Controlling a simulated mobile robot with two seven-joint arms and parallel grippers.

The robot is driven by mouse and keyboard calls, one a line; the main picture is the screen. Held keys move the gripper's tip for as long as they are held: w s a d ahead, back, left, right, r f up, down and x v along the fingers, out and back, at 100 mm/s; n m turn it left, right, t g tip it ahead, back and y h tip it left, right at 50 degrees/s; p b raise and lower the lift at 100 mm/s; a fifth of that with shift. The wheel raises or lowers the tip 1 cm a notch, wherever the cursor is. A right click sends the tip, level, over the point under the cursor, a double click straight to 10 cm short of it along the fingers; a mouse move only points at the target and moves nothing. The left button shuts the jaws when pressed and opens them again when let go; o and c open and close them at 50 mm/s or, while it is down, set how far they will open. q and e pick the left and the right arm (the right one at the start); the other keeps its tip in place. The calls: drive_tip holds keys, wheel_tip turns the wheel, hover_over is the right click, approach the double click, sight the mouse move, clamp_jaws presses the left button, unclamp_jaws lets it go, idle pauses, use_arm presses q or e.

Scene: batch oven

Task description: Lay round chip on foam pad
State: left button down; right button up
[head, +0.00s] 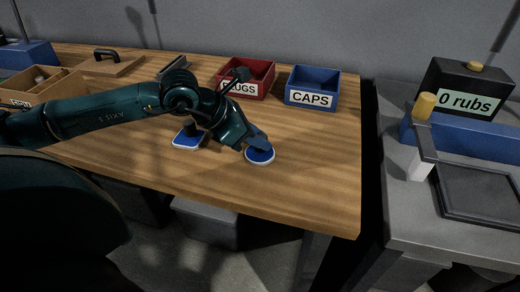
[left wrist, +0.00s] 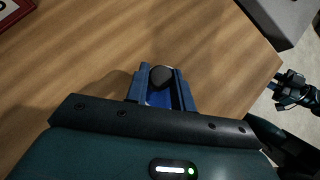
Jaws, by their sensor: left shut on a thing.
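A round blue piece with a white rim (head: 260,157) is at the fingertips of my left gripper (head: 257,143), on or just above the wooden table. In the left wrist view my left gripper (left wrist: 160,88) is shut on a black knob (left wrist: 160,75), with blue showing below it. A squarish blue pad with a white edge (head: 186,142) and a dark upright part lies left of the gripper, partly behind my arm. I cannot tell which of these is the chip or the foam pad. My right gripper (left wrist: 292,92) seems to show small at the right of the left wrist view, its jaws unclear.
A red bin (head: 262,88) and a blue bin labelled CAPS (head: 312,102) stand at the back of the table. A grey bench at the right holds a "0 rubs" display (head: 466,103) and a dark flat plate (head: 480,195). The table's front right is clear.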

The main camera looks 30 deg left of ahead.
use_arm(q)
drive_tip(key=shift+r+p, duration=0.9)
drive_tip(key=shift+r, duration=1.1)
